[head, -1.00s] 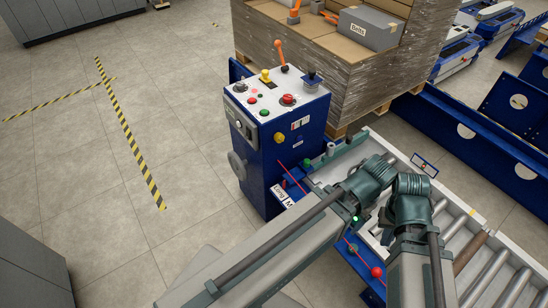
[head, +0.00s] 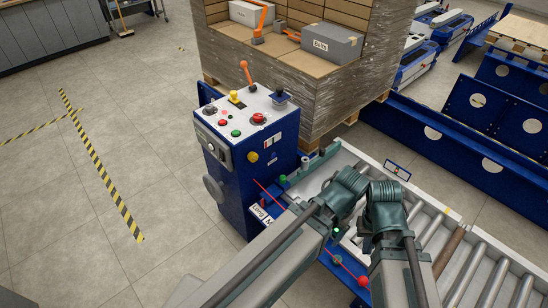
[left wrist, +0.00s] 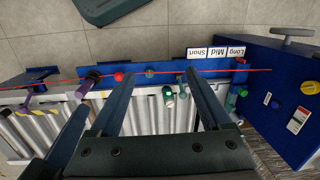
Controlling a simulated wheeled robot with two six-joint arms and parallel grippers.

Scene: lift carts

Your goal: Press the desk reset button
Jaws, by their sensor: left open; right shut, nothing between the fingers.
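The blue control desk (head: 245,170) stands left of the conveyor in the head view. Its sloped top carries a red mushroom button (head: 258,118), a green button (head: 235,133), a small red button (head: 222,123) and a yellow control (head: 235,96). A yellow button (head: 253,157) sits on its side. I cannot tell which is the reset button. In the left wrist view, my left gripper (left wrist: 158,76) is open and empty above the conveyor edge, and the desk (left wrist: 262,75) is at the right, apart from it. I cannot make out my right gripper's fingers.
The roller conveyor (head: 465,275) runs to the lower right, with a red ball (head: 362,281) at its edge. A wrapped pallet load (head: 300,85) stands behind the desk.

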